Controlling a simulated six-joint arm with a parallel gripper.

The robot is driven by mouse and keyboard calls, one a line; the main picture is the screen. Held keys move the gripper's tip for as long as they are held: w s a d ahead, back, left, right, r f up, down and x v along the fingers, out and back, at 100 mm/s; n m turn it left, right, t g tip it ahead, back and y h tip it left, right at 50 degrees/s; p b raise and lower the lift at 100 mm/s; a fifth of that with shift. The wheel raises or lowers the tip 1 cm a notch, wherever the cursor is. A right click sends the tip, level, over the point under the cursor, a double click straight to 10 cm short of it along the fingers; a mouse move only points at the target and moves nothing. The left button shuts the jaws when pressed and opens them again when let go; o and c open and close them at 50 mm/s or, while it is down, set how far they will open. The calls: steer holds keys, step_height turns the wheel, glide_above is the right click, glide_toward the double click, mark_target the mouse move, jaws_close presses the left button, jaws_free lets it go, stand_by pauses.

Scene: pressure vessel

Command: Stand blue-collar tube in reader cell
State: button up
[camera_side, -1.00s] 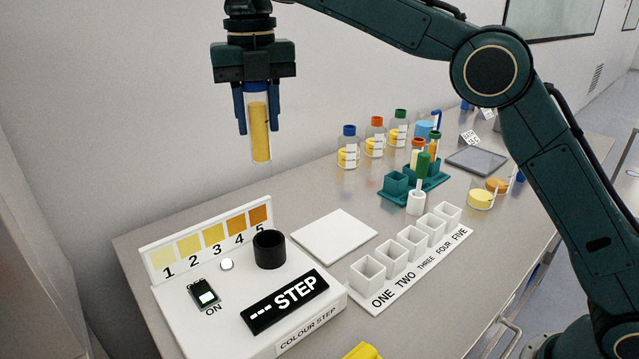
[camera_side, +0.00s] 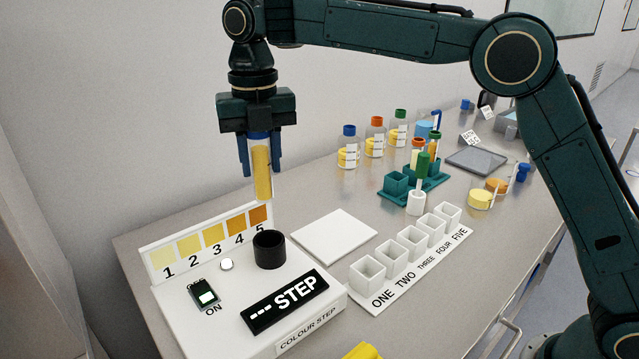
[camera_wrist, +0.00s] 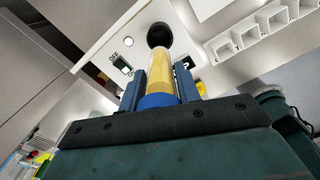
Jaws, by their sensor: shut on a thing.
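My gripper (camera_side: 259,163) is shut on the blue-collar tube (camera_side: 262,172), a clear upright tube with yellow-orange liquid; its blue collar (camera_wrist: 158,101) shows between the fingers in the wrist view. The reader (camera_side: 180,318) is a white box with a black round cell (camera_side: 269,250) on top. The tube hangs above the cell, its lower end a little short of the rim and apart from it. In the wrist view the dark cell opening (camera_wrist: 159,36) lies just beyond the tube's far end. The reader's display (camera_side: 285,300) reads "--- STEP".
A colour scale (camera_side: 205,240) numbered 1 to 5 stands along the reader's back edge, close to the cell. A white tile (camera_side: 334,237) and a row of white cups (camera_side: 410,246) lie to the right. A teal rack (camera_side: 418,185) and bottles (camera_side: 374,138) stand farther back.

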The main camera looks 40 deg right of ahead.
step_height(320, 180, down, 9)
steer(key=shift+r, duration=0.15)
steer(key=shift+f, duration=2.15)
steer(key=shift+f, duration=0.1)
steer(key=o, duration=1)
steer(key=shift+c, duration=0.2)
step_height(320, 180, up, 12)
steer(key=shift+r, duration=0.1)
